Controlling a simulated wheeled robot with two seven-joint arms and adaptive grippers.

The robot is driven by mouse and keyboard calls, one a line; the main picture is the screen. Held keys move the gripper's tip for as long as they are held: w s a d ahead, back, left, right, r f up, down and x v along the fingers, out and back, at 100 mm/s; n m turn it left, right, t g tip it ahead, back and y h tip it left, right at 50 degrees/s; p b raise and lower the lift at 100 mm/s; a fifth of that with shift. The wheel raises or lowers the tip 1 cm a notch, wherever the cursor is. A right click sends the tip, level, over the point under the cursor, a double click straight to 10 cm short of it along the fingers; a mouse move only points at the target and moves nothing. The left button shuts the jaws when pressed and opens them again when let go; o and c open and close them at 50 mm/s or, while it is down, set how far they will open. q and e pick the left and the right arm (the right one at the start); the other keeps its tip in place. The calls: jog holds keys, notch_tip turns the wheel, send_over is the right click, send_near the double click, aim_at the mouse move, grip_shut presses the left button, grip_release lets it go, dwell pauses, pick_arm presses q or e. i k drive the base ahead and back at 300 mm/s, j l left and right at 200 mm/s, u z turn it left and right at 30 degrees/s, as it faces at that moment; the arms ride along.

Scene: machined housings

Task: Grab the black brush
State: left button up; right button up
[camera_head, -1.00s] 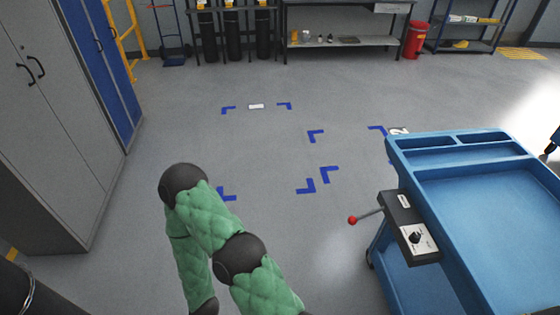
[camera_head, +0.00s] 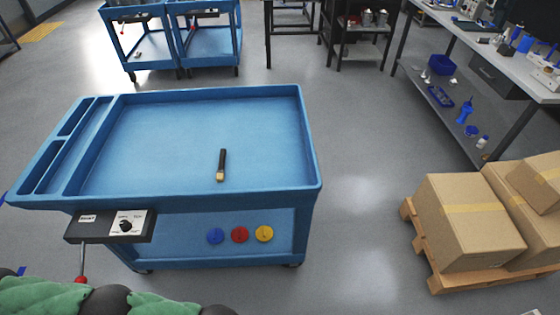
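The black brush (camera_head: 222,162) lies on the top tray of a blue cart (camera_head: 270,111), right of the tray's middle. It has a dark body with a tan end toward me. Nothing touches it except the tray. A green-sleeved arm of mine with dark joints shows at the bottom left, below the cart's front edge and well apart from the brush. Neither of my grippers is in the picture.
A control box (camera_head: 110,226) with a red-knobbed lever hangs at the cart's front left. Blue, red and yellow discs (camera_head: 240,234) lie on its lower shelf. Cardboard boxes (camera_head: 466,220) on a pallet (camera_head: 440,282) stand at right. A workbench (camera_head: 500,60) is behind. Floor between is free.

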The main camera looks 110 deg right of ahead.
aim_at(219, 175)
jog(key=z, duration=3.2)
